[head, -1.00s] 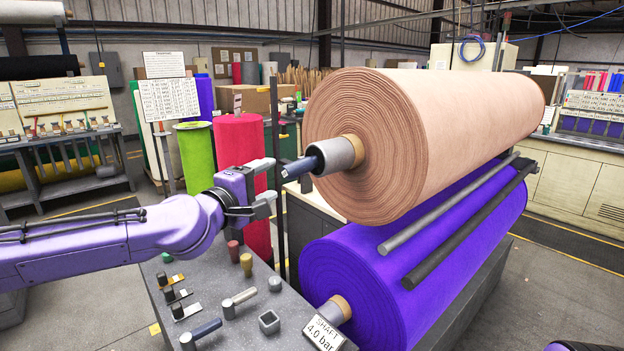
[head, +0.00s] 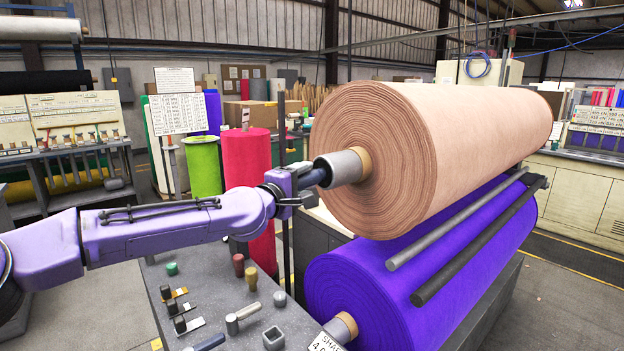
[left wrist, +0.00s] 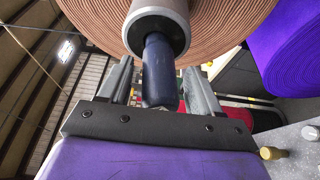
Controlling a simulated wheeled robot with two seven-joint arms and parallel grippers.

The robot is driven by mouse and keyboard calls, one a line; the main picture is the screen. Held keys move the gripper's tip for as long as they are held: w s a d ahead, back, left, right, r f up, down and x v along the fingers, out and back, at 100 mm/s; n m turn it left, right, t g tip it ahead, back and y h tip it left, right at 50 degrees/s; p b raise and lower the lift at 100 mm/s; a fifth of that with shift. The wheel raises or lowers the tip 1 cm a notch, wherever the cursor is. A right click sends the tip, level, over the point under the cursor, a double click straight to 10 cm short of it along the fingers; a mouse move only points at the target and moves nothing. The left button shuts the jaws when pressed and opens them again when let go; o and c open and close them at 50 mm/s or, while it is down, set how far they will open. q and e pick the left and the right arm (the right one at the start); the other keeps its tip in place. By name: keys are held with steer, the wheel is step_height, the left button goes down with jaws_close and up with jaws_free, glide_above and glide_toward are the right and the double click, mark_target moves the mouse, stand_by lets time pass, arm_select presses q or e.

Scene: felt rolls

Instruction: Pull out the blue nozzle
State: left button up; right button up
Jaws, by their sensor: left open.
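The blue nozzle (left wrist: 160,75) is a dark blue cylinder seated in the grey metal shaft end (head: 343,167) of the tan felt roll (head: 385,150). In the left wrist view its free end lies between the two fingers of my left gripper (left wrist: 160,88), with its other end inside the hollow shaft (left wrist: 157,15). My left gripper is open around it, a gap showing to the left finger. In the head view the gripper (head: 303,184) covers most of the nozzle. My right gripper is not in view.
A grey bench (head: 215,300) below my arm holds small fittings, a square socket (head: 273,338) and another blue-handled piece (head: 207,343). A purple roll (head: 345,285) lies under the tan one. Red (head: 247,160) and green (head: 204,165) rolls stand behind.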

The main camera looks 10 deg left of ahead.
arm_select(q)
steer(key=shift+s, duration=0.1)
steer(key=shift+c, duration=0.3)
jaws_close()
steer(key=shift+s+a+f, duration=0.1)
steer(key=shift+s+a, duration=0.6)
steer(key=shift+s, duration=0.15)
steer(key=shift+s+a, duration=0.15)
steer(key=shift+s, duration=0.05)
steer(key=s+a, duration=0.4)
steer(key=s, duration=0.1)
steer(key=shift+s, duration=0.15)
stand_by(0.8)
